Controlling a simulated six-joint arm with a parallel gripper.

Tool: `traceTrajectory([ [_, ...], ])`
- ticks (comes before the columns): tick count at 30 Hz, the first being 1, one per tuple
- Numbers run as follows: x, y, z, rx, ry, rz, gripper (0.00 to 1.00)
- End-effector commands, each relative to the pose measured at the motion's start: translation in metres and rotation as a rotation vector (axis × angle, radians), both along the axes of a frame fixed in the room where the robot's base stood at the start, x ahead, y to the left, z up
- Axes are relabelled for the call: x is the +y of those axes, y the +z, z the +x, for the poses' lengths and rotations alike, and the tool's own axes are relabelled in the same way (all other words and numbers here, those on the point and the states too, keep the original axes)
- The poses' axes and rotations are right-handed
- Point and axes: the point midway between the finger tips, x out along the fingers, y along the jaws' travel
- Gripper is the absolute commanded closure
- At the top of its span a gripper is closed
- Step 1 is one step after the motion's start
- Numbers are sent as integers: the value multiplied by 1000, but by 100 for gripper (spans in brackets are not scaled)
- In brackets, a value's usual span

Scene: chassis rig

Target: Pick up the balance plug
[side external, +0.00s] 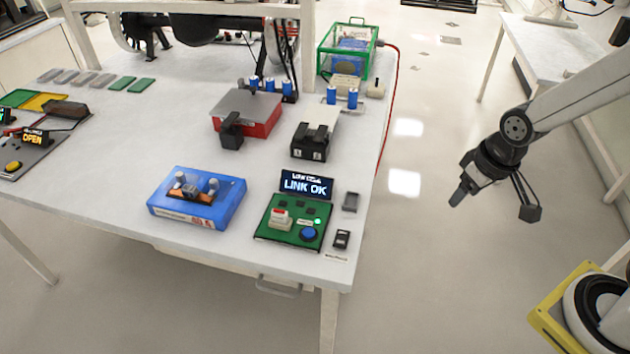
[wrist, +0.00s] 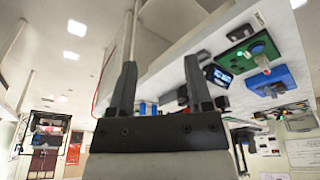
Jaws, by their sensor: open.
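I cannot tell for sure which part is the balance plug. A small white block with a red top (side external: 280,217) sits on the green board (side external: 262,236), beside a blue round button (side external: 308,234). A small black part (side external: 342,239) lies on the table right of the board, near a label. My gripper (side external: 459,197) hangs in the air right of the table, well away from these parts. In the wrist view my gripper (wrist: 160,80) shows two spread black fingers with nothing between them. The green board also shows there (wrist: 245,52), upside down.
A blue box (side external: 232,205) stands left of the board. A display reading LINK OK (side external: 306,186) rises behind it. A red box (side external: 262,128), a black block (side external: 310,145) and blue cylinders (side external: 332,95) stand farther back. A grey tray (side external: 350,202) is near the right edge.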

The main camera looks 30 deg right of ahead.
Motion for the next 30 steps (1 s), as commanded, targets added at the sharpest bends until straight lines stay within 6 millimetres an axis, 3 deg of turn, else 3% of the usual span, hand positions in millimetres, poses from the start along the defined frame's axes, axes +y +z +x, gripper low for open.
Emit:
traceTrajectory([
  [8, 3, -2, 1, 11, -20, 15, 35],
  [14, 16, -9, 2, 62, -115, 86, 35],
  [30, 96, -37, 22, 326, -602, 458, 35],
])
